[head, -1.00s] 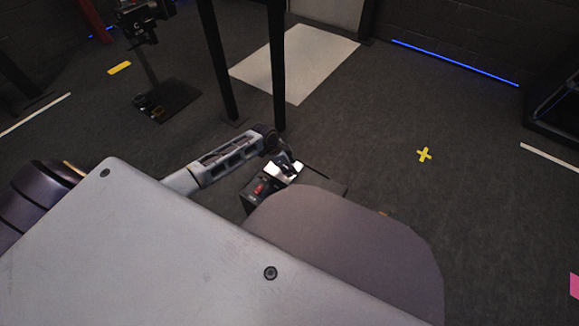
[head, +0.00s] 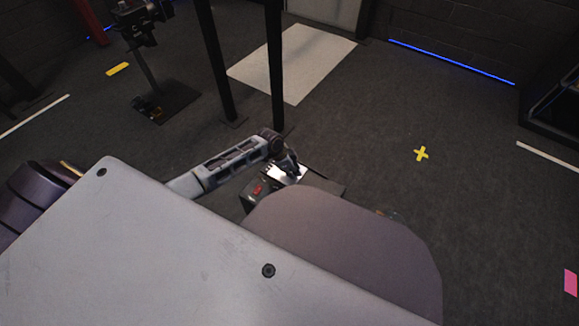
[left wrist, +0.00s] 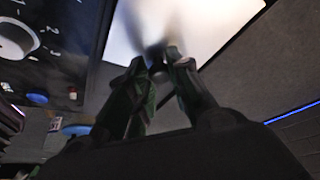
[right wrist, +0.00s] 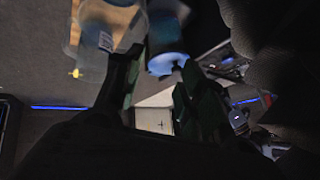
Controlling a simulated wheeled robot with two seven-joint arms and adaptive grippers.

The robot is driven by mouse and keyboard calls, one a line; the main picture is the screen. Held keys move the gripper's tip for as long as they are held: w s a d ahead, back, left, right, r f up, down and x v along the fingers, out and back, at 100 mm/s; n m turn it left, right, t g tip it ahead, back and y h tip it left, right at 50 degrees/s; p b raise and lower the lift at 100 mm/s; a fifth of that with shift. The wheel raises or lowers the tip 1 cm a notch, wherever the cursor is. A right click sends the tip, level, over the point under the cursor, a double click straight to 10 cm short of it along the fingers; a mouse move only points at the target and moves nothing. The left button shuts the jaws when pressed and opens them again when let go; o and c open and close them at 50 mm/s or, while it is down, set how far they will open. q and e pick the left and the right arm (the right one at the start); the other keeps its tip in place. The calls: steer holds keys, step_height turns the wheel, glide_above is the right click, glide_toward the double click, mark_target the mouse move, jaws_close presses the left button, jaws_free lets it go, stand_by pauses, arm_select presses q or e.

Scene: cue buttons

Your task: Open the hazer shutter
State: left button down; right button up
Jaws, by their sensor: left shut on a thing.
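The hazer is a dark box (head: 252,198) with a red control on top, low in the middle of the head view, partly hidden by my own body. A bright white plate (head: 283,177), which looks like its shutter, lies beside the controls. My left gripper (head: 292,168) is over this plate. In the left wrist view, its fingertips (left wrist: 160,68) come together on a small dark part at the white plate (left wrist: 195,25); the part itself is mostly hidden. My right gripper (right wrist: 158,68) has its fingers apart, with a blurred blue-white cylinder (right wrist: 166,50) beyond them.
A dark control panel (left wrist: 40,45) with a white knob is left of my left fingers. Two black posts (head: 277,70) stand behind the hazer. A light mat (head: 300,60) lies farther back. Open floor with a yellow cross (head: 421,153) is on the right.

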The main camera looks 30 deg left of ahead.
arm_select(q)
steer(key=d+p, duration=0.1)
steer(key=d, duration=0.2)
steer(key=shift+s+d+r+p, duration=0.1)
steer(key=shift+s+d+p, duration=0.1)
steer(key=shift+p, duration=0.15)
steer(key=shift+s+d+p, duration=0.1)
steer(key=shift+d+p, duration=0.5)
steer(key=shift+d, duration=1.15)
arm_select(e)
steer(key=shift+g+h, duration=0.3)
steer(key=r, duration=0.5)
steer(key=shift+d, duration=0.3)
steer(key=shift+f, duration=0.1)
arm_select(q)
steer(key=c, duration=1.5)
jaws_free()
steer(key=shift+c, duration=0.2)
steer(key=shift+o, duration=1.4)
steer(key=shift+s, duration=0.1)
arm_select(e)
steer(key=shift+s+d+f, duration=0.15)
steer(key=shift+s+f, duration=0.05)
steer(key=shift+f, duration=0.05)
